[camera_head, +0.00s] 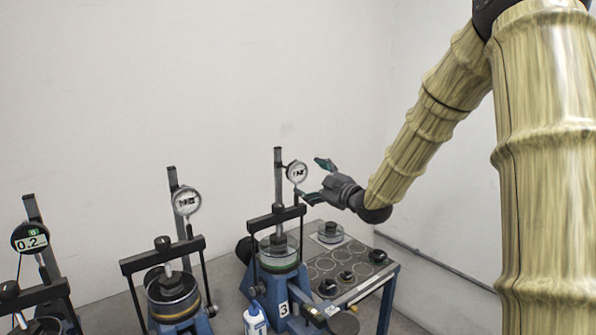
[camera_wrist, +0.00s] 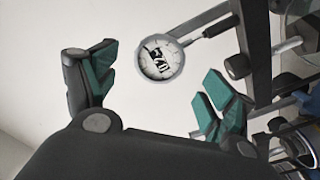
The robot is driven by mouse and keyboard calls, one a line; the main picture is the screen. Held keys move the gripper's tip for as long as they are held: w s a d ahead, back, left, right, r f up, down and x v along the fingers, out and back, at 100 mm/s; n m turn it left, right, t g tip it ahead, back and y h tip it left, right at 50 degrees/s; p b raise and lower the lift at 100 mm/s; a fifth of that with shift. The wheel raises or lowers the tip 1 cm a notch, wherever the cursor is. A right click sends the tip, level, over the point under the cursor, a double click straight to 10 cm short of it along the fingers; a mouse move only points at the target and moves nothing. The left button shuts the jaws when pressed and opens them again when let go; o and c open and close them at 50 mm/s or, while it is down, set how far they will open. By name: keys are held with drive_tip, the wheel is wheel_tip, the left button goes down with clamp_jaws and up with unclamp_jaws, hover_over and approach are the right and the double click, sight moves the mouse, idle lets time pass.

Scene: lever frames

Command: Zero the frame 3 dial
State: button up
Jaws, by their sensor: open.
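The frame 3 dial (camera_head: 297,172) is a round white-faced gauge on the upright post of the blue lever frame (camera_head: 281,305) marked 3. In the wrist view the dial (camera_wrist: 160,60) shows beyond my fingers, its face partly covered by dark markings; the reading is too small to tell. My gripper (camera_head: 318,180) is open and empty, just right of the dial in the head view, with its teal-padded fingers apart. In the wrist view my gripper (camera_wrist: 158,92) has one finger left and one right, with the dial framed in the gap. No contact with the dial is visible.
Other lever frames stand to the left, one with a round dial (camera_head: 186,201) and one with a digital gauge (camera_head: 30,238) reading 0.2. A side table (camera_head: 390,268) holds dark weights and a ring-shaped cell. A white bottle (camera_head: 255,320) stands in front of frame 3.

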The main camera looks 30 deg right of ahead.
sight(300, 174)
drive_tip(key=shift+w+a+p, duration=0.15)
drive_tip(key=shift+w+p, duration=0.6)
drive_tip(key=shift+w, duration=1)
drive_tip(key=shift+w+a+p, duration=0.1)
drive_tip(key=shift+w+p, duration=0.6)
drive_tip(key=shift+w, duration=1)
drive_tip(key=c, duration=1.1)
